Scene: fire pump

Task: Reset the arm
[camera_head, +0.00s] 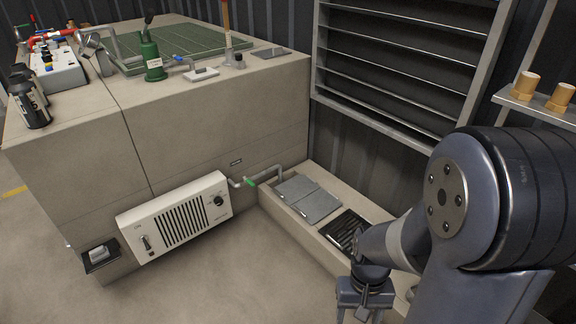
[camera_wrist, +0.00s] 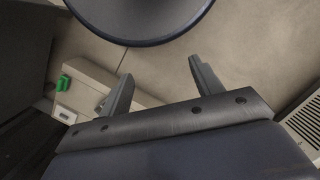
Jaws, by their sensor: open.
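My arm fills the right side of the head view, folded down low. My gripper (camera_head: 364,300) hangs at the bottom edge of the head view, in front of the low ledge, and its fingertips are partly cut off there. In the wrist view my gripper (camera_wrist: 160,85) has its two fingers spread well apart with nothing between them. A dark round part covers the top of the wrist view.
A beige cabinet (camera_head: 220,120) stands at left with a vented heater panel (camera_head: 180,218) on its front. A low ledge with grey plates (camera_head: 310,198) and a dark grate (camera_head: 343,229) runs beside my arm. A louvred frame (camera_head: 400,60) is behind. Floor (camera_head: 230,290) at front is clear.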

